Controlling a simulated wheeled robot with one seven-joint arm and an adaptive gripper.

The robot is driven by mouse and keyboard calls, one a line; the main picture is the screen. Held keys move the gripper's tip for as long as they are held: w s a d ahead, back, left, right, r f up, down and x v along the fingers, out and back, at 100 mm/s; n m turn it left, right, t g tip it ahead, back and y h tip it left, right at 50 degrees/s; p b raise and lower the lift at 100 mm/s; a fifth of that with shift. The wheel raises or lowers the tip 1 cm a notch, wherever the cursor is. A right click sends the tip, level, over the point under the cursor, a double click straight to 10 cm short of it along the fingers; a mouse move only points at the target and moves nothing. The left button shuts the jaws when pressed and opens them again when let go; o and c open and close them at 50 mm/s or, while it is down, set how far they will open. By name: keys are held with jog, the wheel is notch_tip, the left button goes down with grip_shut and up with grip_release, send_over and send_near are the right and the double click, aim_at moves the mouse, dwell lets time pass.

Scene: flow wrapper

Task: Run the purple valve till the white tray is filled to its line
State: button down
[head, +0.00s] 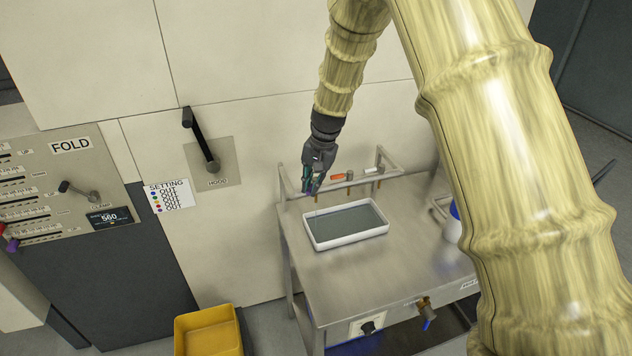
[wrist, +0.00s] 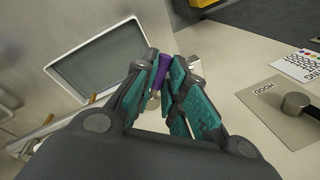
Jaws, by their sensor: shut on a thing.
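The white tray (head: 350,242) sits on the steel bench below a row of taps. A flat grey surface shows inside it; I cannot make out its fill line or tell the level. It also shows at upper left in the wrist view. My gripper (head: 311,187) is at the leftmost tap, above the tray's back left corner. In the wrist view my gripper (wrist: 166,88) has its teal-padded fingers closed around the purple valve (wrist: 164,70) handle. The fingers hide part of the handle. A thin pale line shows under this tap in the head view, too fine to be sure of.
An orange-red handle (head: 338,177) and a white handle (head: 374,170) sit on the same rail to the right. A blue-handled tap (head: 428,323) is on the bench front. A yellow bin (head: 208,340) stands on the floor. The hood lever (head: 202,142) is on the left wall.

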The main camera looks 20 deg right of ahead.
jog(key=shift+w+a+r+m+h+p, duration=0.15)
jog(key=shift+w+a+m+p, duration=0.1)
jog(key=shift+m, duration=0.55)
jog(key=shift+w+a+f+m+h+p, duration=0.1)
jog(key=shift+w+a+m+h+p, duration=0.1)
jog(key=shift+m, duration=0.6)
jog(key=c, duration=1.5)
grip_release()
jog(key=shift+d, duration=0.1)
jog(key=r, duration=0.4)
jog(key=s+d+r, duration=0.1)
jog(key=r, duration=0.2)
jog(key=s+r, duration=0.1)
jog(key=r, duration=0.3)
jog(key=shift+d+r, duration=0.2)
jog(key=shift+r, duration=0.15)
